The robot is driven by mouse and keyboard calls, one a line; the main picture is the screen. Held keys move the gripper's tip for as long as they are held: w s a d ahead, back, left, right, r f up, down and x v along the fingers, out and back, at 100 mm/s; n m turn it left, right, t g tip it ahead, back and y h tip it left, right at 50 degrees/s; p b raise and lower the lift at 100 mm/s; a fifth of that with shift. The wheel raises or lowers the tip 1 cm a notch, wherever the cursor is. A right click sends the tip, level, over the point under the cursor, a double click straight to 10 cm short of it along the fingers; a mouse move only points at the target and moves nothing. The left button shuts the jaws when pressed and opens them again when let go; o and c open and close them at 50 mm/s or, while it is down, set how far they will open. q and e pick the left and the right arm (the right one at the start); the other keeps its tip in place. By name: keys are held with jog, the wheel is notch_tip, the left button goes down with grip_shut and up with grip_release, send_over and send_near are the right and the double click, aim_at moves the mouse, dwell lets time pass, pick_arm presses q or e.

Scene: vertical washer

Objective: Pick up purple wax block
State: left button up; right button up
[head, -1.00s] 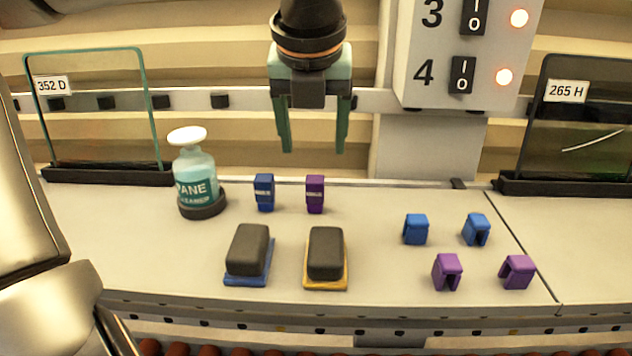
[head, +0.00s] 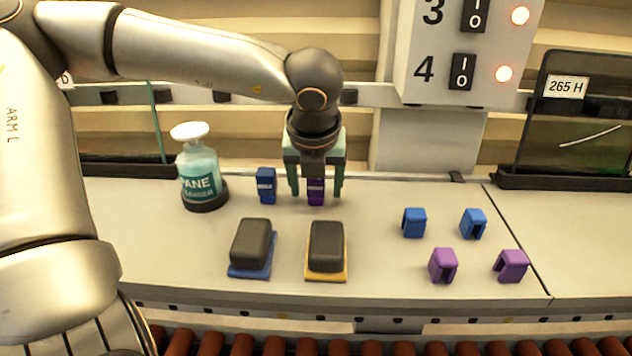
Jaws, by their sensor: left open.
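The purple wax block (head: 316,192) is a small upright block with a label, standing on the pale worktop. My left gripper (head: 315,192) is lowered over it, with one green finger on each side. The gripper is open, and gaps show between the fingers and the block. The top of the block is partly hidden by the gripper. My right gripper is not in view.
A blue block (head: 266,186) stands just left of my gripper. The cleaner bottle (head: 199,168) is further left. Two dark pads (head: 327,246) lie in front. Blue and purple clips (head: 443,265) sit to the right. A switch panel (head: 460,50) rises behind.

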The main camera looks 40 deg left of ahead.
pick_arm(q)
jog(key=shift+c, duration=0.3)
grip_shut()
dwell(0.3)
